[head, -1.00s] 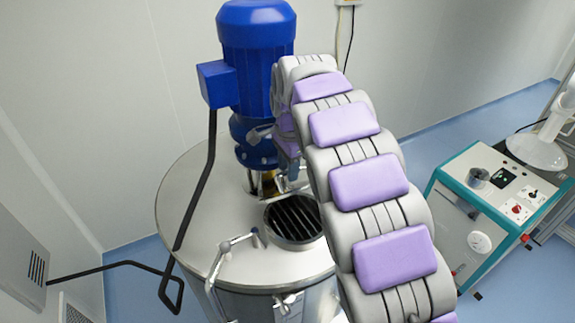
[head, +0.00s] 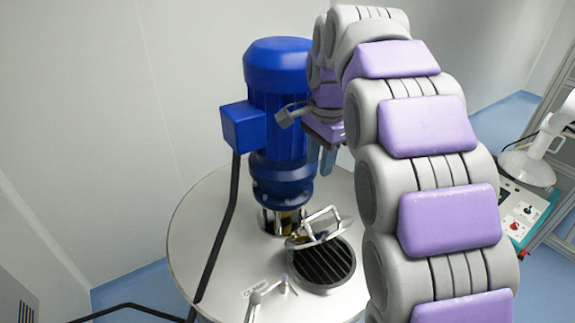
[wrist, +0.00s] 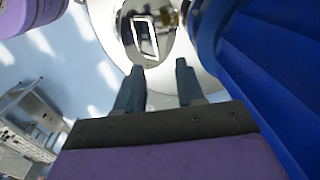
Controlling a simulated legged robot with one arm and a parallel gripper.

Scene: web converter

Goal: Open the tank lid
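The steel tank (head: 225,215) stands in the middle of the head view. Its round opening (head: 323,266), covered by a dark slatted grate, is exposed. The lid (head: 318,228), a shiny disc with a rectangular handle, stands tilted up at the far edge of the opening. The lid also shows at the top of the wrist view (wrist: 131,42), beyond my fingertips. My gripper (head: 320,163) is above the lid, beside the blue motor, and apart from the lid. In the wrist view, its two fingers (wrist: 157,72) are spread with nothing between them.
A blue motor (head: 278,85) rises from the tank top, close to my gripper. A black cable (head: 222,230) runs down from it. A clamp handle (head: 262,295) is at the tank's front. A control box (head: 525,212) stands to the right, with bare wall to the left.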

